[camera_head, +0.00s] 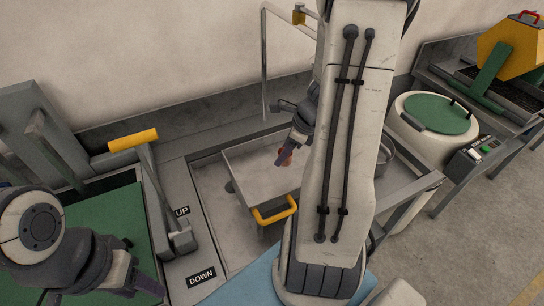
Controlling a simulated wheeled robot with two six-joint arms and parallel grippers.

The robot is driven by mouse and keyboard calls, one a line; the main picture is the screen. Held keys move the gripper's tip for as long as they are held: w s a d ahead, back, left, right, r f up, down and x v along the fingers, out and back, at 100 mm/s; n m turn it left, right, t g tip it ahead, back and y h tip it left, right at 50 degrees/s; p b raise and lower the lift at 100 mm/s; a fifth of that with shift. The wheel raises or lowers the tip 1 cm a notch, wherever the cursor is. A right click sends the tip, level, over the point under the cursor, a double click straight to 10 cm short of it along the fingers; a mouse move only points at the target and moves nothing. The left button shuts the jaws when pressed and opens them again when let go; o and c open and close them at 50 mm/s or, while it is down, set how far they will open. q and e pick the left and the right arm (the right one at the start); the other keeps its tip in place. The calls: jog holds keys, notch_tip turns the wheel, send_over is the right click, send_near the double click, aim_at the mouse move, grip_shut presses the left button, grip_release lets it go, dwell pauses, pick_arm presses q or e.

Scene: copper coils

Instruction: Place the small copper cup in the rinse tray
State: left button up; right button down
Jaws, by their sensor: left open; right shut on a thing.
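A small copper cup (284,158) shows as a reddish patch over the grey tray, largely hidden by my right gripper (288,150). My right gripper is shut on it. I cannot tell whether the cup touches the tray floor. The shallow grey tray (245,178) has a yellow handle (272,211) at its front and sits in a sunken basin; my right arm covers its right part. My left gripper (108,287) is open and empty at the lower left, over the green surface (108,224).
A lever with a yellow grip (134,140) stands left of the tray, beside UP (182,211) and DOWN (201,277) labels. A thin pipe (264,65) rises behind. A round green-topped drum (436,113) and a yellow-housed machine (511,54) stand at the right.

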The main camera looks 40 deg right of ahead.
aim_at(267, 161)
notch_tip(267, 161, down, 7)
jog(key=shift+r+b, duration=0.1)
jog(key=shift+b, duration=0.95)
jog(key=w+p, duration=0.1)
jog(key=w+d+p, duration=0.1)
jog(key=w, duration=0.1)
jog(key=shift+w+r, duration=0.15)
jog(key=shift+w, duration=0.05)
jog(key=w, duration=0.1)
jog(key=w+p, duration=0.1)
jog(key=w, duration=0.1)
jog(key=w+d+p, duration=0.1)
jog(key=shift+w+f, duration=0.15)
jog(key=shift+f, duration=0.6)
jog(key=shift+f, duration=0.15)
jog(key=shift+c, duration=1.8)
grip_release()
